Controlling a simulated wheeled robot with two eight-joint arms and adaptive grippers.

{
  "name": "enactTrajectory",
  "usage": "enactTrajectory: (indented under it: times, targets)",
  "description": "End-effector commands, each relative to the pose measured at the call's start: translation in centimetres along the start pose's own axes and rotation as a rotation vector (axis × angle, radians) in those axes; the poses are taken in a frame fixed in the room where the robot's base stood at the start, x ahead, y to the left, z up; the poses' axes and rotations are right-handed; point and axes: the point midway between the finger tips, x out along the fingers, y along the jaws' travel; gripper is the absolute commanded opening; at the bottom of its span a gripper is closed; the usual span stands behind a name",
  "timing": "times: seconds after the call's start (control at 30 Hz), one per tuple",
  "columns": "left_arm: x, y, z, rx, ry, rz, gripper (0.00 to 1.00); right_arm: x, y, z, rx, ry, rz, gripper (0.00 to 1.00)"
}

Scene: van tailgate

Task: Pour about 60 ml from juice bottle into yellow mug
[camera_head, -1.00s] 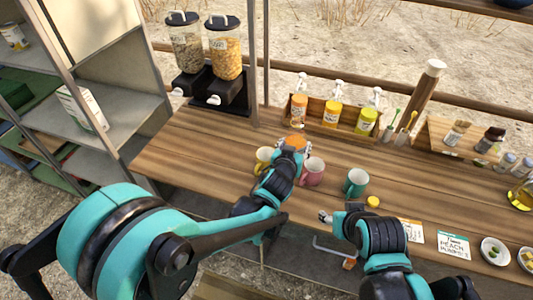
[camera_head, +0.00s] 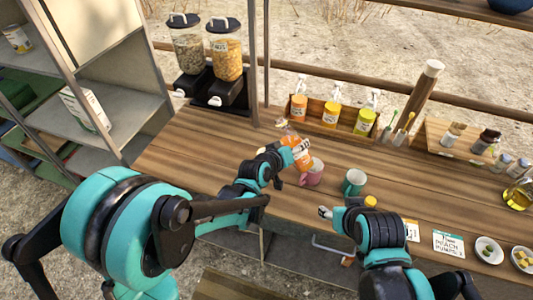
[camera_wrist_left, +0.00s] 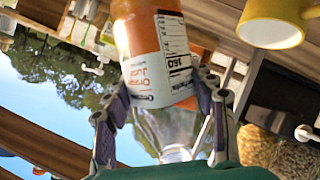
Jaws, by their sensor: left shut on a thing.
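My left gripper (camera_head: 284,156) is shut around the juice bottle (camera_head: 301,153), which has orange juice low down, a white label and a clear upper part. In the head view the bottle leans, its neck toward the upper left, and appears held above the table. In the left wrist view the bottle (camera_wrist_left: 150,40) sits between the fingers (camera_wrist_left: 165,115), with its clear neck at the lower edge. The yellow mug (camera_wrist_left: 272,24) shows at the top right of the wrist view, apart from the bottle; my left arm and gripper hide it in the head view. My right gripper (camera_head: 325,213) is near the table's front edge; its jaws are unclear.
A pink mug (camera_head: 313,173) stands close to the right of the bottle, with a green mug (camera_head: 354,182) beyond. A small yellow item (camera_head: 370,201) is beside my right arm. Sauce bottles (camera_head: 331,114) and cereal dispensers (camera_head: 227,60) stand at the back. The table's left part is clear.

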Motion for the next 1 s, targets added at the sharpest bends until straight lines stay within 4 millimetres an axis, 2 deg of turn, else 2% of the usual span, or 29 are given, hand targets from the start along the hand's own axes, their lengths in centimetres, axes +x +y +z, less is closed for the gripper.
enactTrajectory:
  times: [0.1, 0.57, 1.0]
  targets:
    - [0.1, -0.3, -0.1, -0.077, -0.02, 0.029, 0.13, -0.1, 0.0, -0.1, 0.0, 0.0, 0.0, 0.54]
    - [0.7, 0.3, 1.8, -0.35, -0.099, 0.14, 0.13, 0.6, 0.0, 0.4, 0.0, 0.0, 0.0, 0.54]
    - [1.8, -0.4, 4.1, -0.573, -0.165, 0.229, 0.13, 2.5, 0.0, 1.8, 0.0, 0.0, 0.0, 0.54]
